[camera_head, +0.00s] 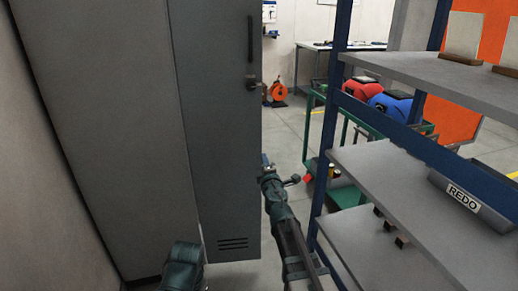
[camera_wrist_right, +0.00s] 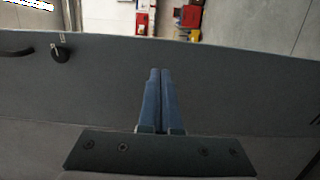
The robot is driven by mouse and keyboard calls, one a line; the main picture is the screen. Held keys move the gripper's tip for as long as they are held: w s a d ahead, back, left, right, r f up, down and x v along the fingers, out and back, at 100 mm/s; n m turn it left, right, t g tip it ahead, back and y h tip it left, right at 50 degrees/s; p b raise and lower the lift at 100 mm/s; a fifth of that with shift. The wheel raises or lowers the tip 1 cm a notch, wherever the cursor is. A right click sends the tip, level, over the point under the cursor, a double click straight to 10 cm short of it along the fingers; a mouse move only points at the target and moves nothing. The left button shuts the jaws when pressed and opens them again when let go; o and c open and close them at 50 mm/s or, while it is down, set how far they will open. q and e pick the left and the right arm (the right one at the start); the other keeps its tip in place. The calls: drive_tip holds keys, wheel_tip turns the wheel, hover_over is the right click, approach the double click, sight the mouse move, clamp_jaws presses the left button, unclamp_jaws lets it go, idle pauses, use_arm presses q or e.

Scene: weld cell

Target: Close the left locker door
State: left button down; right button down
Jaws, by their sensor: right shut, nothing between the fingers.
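The left locker door (camera_head: 216,140) is a tall grey panel with a black bar handle, a dark latch and vent slots low down. It looks ajar, standing at an angle to the flat grey locker face (camera_head: 95,130) on its left. My right gripper (camera_head: 265,160) is at the door's right edge, about mid-height. In the right wrist view the shut, empty blue fingers (camera_wrist_right: 160,98) are in front of the grey door panel (camera_wrist_right: 230,95); I cannot tell whether they touch it. The latch knob (camera_wrist_right: 60,52) is at upper left there. My left gripper's fingers are not visible.
A blue-framed shelf rack (camera_head: 375,165) with a REDO bin (camera_head: 470,205) stands close on the right of my right arm. Behind it are a green cart (camera_head: 345,130) with red and blue items, an orange reel (camera_head: 277,92) and a workbench (camera_head: 312,46).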

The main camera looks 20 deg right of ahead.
sight(259, 138)
drive_tip(key=w, duration=0.4)
drive_tip(key=w+d, duration=0.1)
drive_tip(key=w, duration=0.4)
drive_tip(key=w+d, duration=0.1)
drive_tip(key=w, duration=0.3)
drive_tip(key=shift+w, duration=0.4)
